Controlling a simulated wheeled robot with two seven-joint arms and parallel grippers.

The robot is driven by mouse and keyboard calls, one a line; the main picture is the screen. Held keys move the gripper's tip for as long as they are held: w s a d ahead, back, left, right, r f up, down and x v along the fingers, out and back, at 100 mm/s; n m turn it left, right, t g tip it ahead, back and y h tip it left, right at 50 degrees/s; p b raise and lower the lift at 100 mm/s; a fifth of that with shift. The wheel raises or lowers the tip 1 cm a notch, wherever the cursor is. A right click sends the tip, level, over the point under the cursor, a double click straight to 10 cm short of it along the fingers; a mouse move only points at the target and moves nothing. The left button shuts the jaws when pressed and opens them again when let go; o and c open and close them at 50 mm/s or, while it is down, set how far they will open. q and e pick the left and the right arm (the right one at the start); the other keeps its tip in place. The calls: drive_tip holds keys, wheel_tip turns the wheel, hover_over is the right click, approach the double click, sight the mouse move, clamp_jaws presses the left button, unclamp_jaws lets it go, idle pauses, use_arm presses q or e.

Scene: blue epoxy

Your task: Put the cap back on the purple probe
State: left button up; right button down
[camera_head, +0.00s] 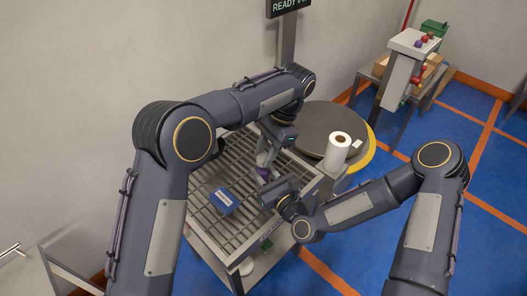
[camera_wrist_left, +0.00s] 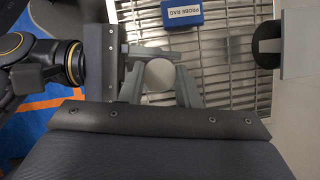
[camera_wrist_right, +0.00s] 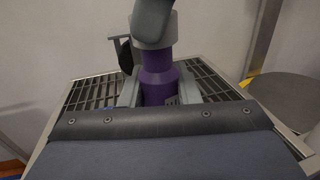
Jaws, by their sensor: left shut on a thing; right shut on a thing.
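The purple probe (camera_wrist_right: 158,75) stands roughly upright between the fingers of my right gripper (camera_wrist_right: 158,95), which is shut on it. In the head view the probe (camera_head: 263,172) is a small purple patch above the slatted table. A pale grey cap (camera_wrist_right: 153,38) is directly above the purple body and looks in line with it, with no clear gap. Whether it is fully seated cannot be told. My left gripper (camera_wrist_left: 160,85) is shut on the cap, whose round pale top (camera_wrist_left: 160,73) shows between its fingers. In the right wrist view a dark part hides some of the cap.
A stand with small coloured items (camera_head: 414,42) is at the back right.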

use_arm(q)
drive_tip(key=m+t, duration=0.1)
drive_tip(key=m, duration=0.3)
drive_tip(key=m+t, duration=0.1)
drive_tip(key=m, duration=0.1)
drive_tip(key=shift+s+m+t+y, duration=0.25)
drive_tip(key=shift+m+t+y, duration=0.05)
drive_tip(key=shift+m, duration=0.1)
drive_tip(key=m, duration=0.2)
drive_tip(key=m+t, duration=0.1)
drive_tip(key=m, duration=0.1)
drive_tip(key=shift+m+t, duration=0.3)
drive_tip(key=o, duration=0.9)
drive_tip(key=shift+r, duration=2.25)
